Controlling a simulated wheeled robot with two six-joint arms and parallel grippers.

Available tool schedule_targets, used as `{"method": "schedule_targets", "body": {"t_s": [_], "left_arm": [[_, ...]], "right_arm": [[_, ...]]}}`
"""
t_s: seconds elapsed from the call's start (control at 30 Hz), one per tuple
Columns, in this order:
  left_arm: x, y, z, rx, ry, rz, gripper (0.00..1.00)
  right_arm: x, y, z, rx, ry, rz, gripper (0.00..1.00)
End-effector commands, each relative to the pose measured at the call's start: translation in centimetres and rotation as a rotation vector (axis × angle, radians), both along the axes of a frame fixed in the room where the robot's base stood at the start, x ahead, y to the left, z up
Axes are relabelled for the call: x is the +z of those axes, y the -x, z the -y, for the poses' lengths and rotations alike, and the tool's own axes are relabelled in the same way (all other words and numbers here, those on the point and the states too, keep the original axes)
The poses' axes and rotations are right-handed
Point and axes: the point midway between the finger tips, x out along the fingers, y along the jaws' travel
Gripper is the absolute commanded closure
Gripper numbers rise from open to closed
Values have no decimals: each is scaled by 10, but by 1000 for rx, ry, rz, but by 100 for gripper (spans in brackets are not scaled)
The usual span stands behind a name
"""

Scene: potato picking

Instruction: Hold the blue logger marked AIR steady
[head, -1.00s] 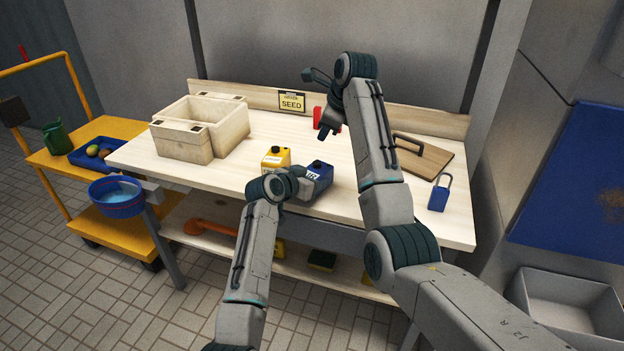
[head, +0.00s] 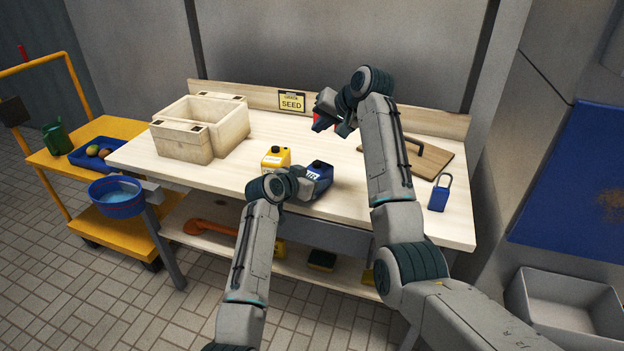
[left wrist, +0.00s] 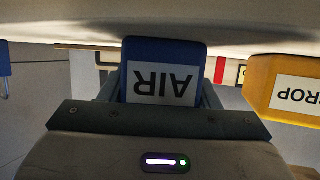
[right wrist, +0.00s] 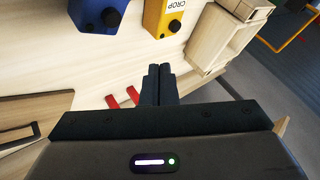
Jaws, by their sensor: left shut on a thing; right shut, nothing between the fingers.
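The blue logger marked AIR (head: 319,172) stands on the pale wooden table (head: 345,205) near its front edge. My left gripper (head: 306,186) is shut on the logger from the front left. In the left wrist view the logger (left wrist: 162,60) sits between the fingers, its AIR label upside down in the picture. The logger's top also shows in the right wrist view (right wrist: 98,14). My right gripper (head: 335,122) is shut and empty above the back of the table. Its closed fingertips (right wrist: 159,72) show in the right wrist view.
A yellow logger marked CROP (head: 275,157) stands just left of the blue one. A wooden box (head: 183,142) is at the left, a red object (head: 322,122) at the back near my right gripper.

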Motion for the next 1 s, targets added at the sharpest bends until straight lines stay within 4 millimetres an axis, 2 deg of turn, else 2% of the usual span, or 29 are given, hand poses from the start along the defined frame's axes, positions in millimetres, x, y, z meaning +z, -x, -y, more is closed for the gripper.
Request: {"method": "schedule_targets", "body": {"t_s": [0.27,0.7,1.0], "left_arm": [[0,0,0,0,0,0,69],[0,0,0,0,0,0,69],[0,0,0,0,0,0,69]], "right_arm": [[-5,-1,0,83,38,71,100],[-62,0,0,82,38,69,100],[-85,-1,-1,82,38,71,100]]}}
